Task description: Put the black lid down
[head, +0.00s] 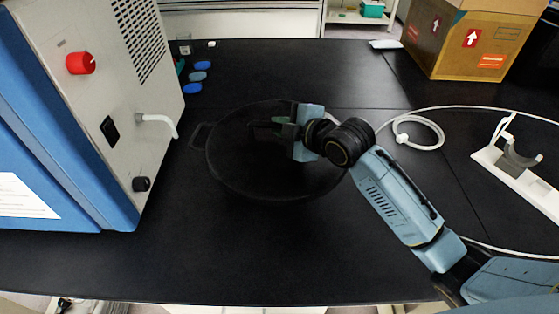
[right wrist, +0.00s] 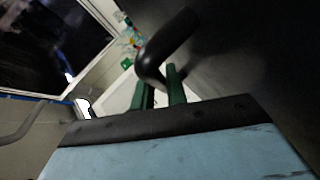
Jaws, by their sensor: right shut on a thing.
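The black lid (head: 240,180) is a large dark round disc over the middle of the black bench, to the right of the blue and grey machine. A small loop shows at its left edge. My right gripper (head: 266,127) is over the lid and shut on its handle. In the right wrist view the green fingers (right wrist: 161,88) close around the curved black handle (right wrist: 168,45), and the dark lid surface (right wrist: 255,55) fills the right side. Black on black hides whether the lid touches the bench. My left gripper is out of view.
The machine (head: 95,120) with a red knob stands at the left. Blue caps (head: 197,77) lie behind the lid. A cardboard box (head: 465,42) stands at the back right. A white hose (head: 425,143) and a white stand (head: 515,170) are at the right. The front bench is clear.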

